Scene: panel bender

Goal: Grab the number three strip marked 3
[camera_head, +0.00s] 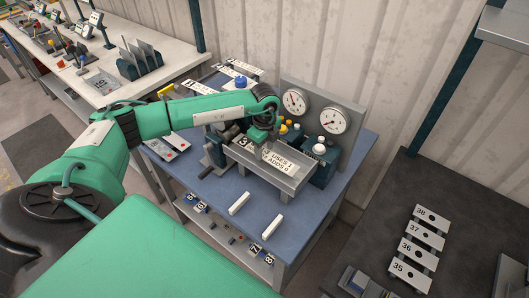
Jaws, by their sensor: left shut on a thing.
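A pale strip marked 3 (243,142) shows at the panel bender on the blue table, just left of my left gripper. My left arm reaches in from the left, and my left gripper (261,139) is shut on the strip, over the back left end of a grey metal tray (288,182). The fingers hide part of the strip. A tag reading "USES 1 ADDS 0" (279,162) lies in the tray. My right gripper is not in view.
Two round gauges (332,120) stand behind the tray, with knobs beside them. Two white bars (240,203) lie on the blue table (215,190) in front. Numbered plates 35 to 38 (417,249) lie on a dark table at right. A white bench (150,45) stands at the back left.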

